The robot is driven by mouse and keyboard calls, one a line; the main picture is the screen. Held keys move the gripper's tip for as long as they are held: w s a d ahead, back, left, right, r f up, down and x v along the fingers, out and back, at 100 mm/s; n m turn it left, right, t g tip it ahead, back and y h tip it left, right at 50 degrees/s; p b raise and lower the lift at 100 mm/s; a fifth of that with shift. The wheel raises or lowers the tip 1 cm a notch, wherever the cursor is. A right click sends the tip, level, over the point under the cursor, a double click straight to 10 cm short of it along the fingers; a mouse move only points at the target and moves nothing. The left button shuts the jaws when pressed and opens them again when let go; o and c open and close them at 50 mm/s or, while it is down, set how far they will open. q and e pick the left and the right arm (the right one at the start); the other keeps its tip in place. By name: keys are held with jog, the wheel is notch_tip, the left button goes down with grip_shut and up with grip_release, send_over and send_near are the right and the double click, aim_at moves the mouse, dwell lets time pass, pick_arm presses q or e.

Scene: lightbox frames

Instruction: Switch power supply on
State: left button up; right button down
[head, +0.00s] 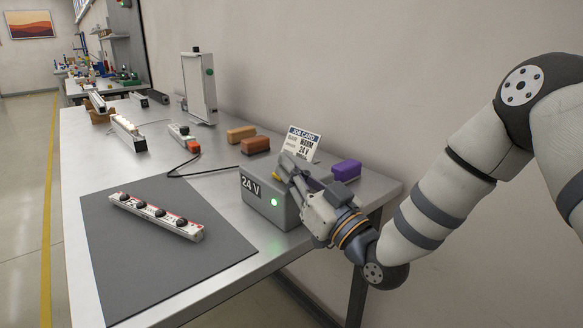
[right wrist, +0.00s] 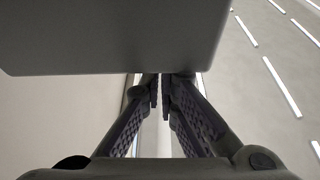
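The power supply is a grey box (head: 268,204) marked "24 V" at the table's right front, beside the dark mat. A round green light (head: 274,203) glows on its front. A small yellow part (head: 276,175) shows at its top edge, beside my right gripper's fingers. My right gripper (head: 287,166) is over the box's top right side, its fingers partly hiding the top. In the right wrist view its fingertips (right wrist: 161,88) are almost together with nothing seen between them; a plain grey face (right wrist: 110,40) fills the top. Whether the fingers touch the box is unclear. My left gripper is not in view.
A white strip with black knobs (head: 157,215) lies on the dark mat (head: 125,275). Behind the box stand a job card (head: 303,142) reading "24 V", a purple block (head: 346,170), and orange (head: 241,133) and brown (head: 255,145) blocks. A black cable (head: 200,174) runs behind the mat.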

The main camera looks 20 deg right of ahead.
jog(key=shift+y, duration=0.3)
jog(key=r, duration=0.1)
jog(key=r+p, duration=0.1)
jog(key=r, duration=0.1)
jog(key=r+p, duration=0.1)
jog(key=r, duration=0.1)
jog(key=shift+a, duration=0.35)
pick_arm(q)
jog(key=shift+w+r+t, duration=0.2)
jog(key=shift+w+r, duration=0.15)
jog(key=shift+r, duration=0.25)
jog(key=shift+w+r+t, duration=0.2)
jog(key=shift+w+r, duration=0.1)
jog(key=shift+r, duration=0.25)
pick_arm(e)
jog(key=v, duration=1)
jog(key=shift+d+f, duration=0.2)
jog(key=shift+f, duration=0.25)
